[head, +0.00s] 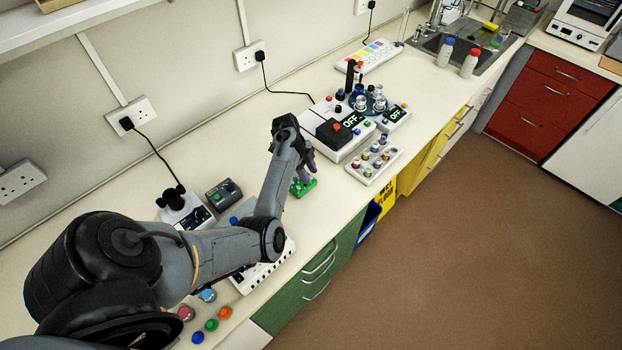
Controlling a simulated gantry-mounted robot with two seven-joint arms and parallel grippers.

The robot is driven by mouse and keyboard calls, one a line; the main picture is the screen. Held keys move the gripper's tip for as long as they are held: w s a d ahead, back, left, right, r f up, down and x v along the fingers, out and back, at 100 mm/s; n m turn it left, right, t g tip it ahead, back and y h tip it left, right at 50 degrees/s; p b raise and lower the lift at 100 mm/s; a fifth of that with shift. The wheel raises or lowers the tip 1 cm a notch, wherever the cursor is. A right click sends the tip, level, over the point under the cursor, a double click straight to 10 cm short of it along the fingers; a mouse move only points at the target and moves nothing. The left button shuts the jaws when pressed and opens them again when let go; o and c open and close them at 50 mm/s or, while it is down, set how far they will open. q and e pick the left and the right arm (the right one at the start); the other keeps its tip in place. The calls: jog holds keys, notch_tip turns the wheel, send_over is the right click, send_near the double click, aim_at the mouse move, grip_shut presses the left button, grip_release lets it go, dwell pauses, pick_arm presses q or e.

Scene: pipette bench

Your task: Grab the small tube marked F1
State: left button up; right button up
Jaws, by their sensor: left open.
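My left gripper (307,168) hangs over the bench just above a small green rack (306,188). It partly hides what stands in that rack, where something purple shows near the fingers. The gripper is open, and I see nothing held in it. A white rack (361,179) with several small capped tubes stands to the right of the gripper. The markings on the tubes are too small to read, so I cannot tell which one is F1. My right gripper is not in view.
White devices with "OFF" displays (350,119) stand behind the white rack. A grey box (223,195) and a white instrument (186,211) are left of my arm. Coloured caps (225,312) lie near the front. A sink (462,50) is at the far right.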

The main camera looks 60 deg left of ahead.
pick_arm(q)
jog(key=shift+w+d+f, duration=0.15)
jog(key=shift+d+f, duration=0.05)
jog(key=shift+f, duration=0.4)
jog(key=shift+c, duration=0.2)
grip_shut()
jog(key=shift+r, duration=0.15)
